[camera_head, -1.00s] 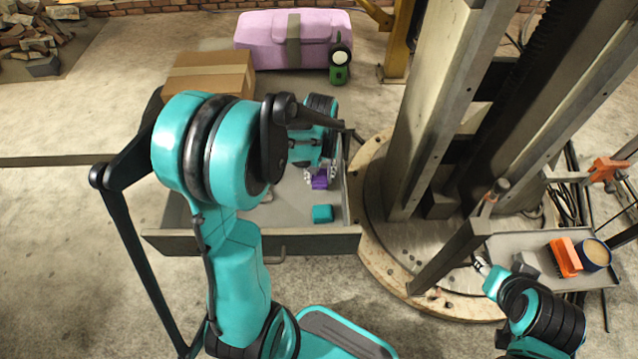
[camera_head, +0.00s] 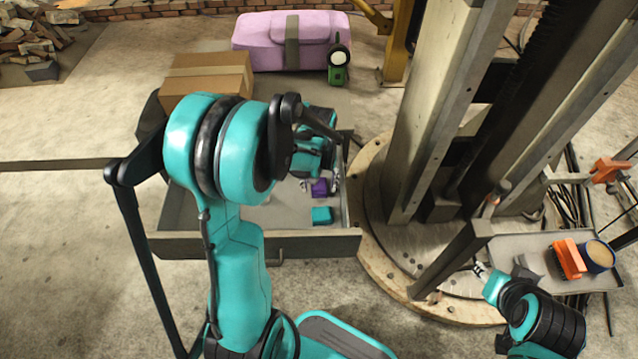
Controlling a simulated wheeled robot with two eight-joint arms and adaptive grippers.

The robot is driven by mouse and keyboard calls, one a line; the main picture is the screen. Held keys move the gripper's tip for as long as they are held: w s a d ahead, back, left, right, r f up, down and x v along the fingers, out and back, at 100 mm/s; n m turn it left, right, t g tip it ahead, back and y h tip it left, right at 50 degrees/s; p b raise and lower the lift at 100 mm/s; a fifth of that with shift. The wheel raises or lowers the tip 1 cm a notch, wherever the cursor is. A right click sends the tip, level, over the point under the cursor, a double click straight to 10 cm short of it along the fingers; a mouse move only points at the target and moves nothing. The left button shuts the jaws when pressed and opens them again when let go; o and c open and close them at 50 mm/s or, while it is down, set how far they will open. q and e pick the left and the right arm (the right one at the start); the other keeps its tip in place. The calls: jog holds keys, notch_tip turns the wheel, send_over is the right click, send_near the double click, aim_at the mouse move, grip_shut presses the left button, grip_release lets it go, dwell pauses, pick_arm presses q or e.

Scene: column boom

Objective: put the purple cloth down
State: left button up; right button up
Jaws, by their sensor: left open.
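The purple cloth (camera_head: 319,188) is a small dark bundle inside the open grey drawer (camera_head: 200,246), towards its right side. My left gripper (camera_head: 321,184) is down in the drawer at the cloth, with its pale fingers open, one on each side of it. My arm hides part of the drawer, and I cannot tell whether the fingers touch the cloth. My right gripper (camera_head: 479,269) is at the lower right, near the left end of the grey tray, away from the cloth; its fingers are too small to read.
A teal block (camera_head: 322,214) lies in the drawer just in front of the cloth. A cardboard box (camera_head: 208,78), a pink case (camera_head: 262,42) and a green lamp (camera_head: 338,68) stand behind. The column (camera_head: 425,110) rises close on the right. The grey tray (camera_head: 510,246) holds an orange brush (camera_head: 567,259).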

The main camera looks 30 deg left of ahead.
aim_at(319, 186)
pick_arm(q)
jog(key=shift+r, duration=0.25)
notch_tip(319, 186, up, 11)
jog(key=p, duration=0.5)
jog(key=s+d+r+m+t, duration=0.6)
jog(key=s+d+r+t, duration=0.1)
jog(key=s+d, duration=0.3)
jog(key=shift+s+d+r, duration=0.15)
jog(key=shift+s+r, duration=0.15)
jog(key=shift+r, duration=0.1)
